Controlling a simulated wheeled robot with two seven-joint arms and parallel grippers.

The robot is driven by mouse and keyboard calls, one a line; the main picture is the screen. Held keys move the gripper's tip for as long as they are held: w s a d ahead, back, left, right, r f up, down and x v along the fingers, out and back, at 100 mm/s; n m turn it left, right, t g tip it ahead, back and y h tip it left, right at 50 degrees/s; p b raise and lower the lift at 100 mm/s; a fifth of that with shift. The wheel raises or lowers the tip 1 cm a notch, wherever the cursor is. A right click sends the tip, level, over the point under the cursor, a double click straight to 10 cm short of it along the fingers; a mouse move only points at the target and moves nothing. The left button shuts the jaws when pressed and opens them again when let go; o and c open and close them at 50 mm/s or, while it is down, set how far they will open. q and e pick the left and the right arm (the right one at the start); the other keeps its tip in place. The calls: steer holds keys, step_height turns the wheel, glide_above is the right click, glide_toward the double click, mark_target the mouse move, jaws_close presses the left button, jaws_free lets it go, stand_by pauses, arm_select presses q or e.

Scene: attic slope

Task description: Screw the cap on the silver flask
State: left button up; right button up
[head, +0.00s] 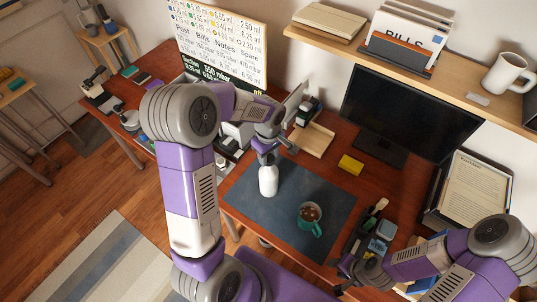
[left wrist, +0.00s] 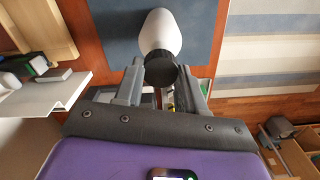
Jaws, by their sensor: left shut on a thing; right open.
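The flask (head: 268,182) is a pale, whitish-silver bottle standing upright on the dark desk mat (head: 240,198). It also shows in the left wrist view (left wrist: 161,28). A black cap (left wrist: 160,68) is at the flask's mouth in the left wrist view. My left gripper (head: 267,157) is above the flask, its two fingers on either side of the cap and shut on it. I cannot tell whether the cap is seated on the neck or just over it. My right gripper (head: 347,268) is open and empty at the lower right, near the desk organizer.
A teal mug (head: 311,226) with brown drink stands right of the flask on the mat. A yellow note pad (head: 351,165), a wooden tray (head: 312,140) and a monitor (head: 411,112) are behind. The desk organizer (head: 374,228) with stationery is at right. The mat's left part is clear.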

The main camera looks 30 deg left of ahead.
arm_select(q)
steer(key=shift+f+b, duration=0.4)
steer(key=shift+f, duration=0.05)
arm_select(e)
steer(key=shift+f, duration=0.45)
arm_select(q)
steer(key=shift+o, duration=1.4)
steer(key=c, duration=0.4)
arm_select(e)
steer(key=shift+f, duration=0.15)
arm_select(q)
steer(key=m, duration=0.4)
steer(key=shift+f, duration=0.1)
arm_select(e)
steer(key=shift+r, duration=0.25)
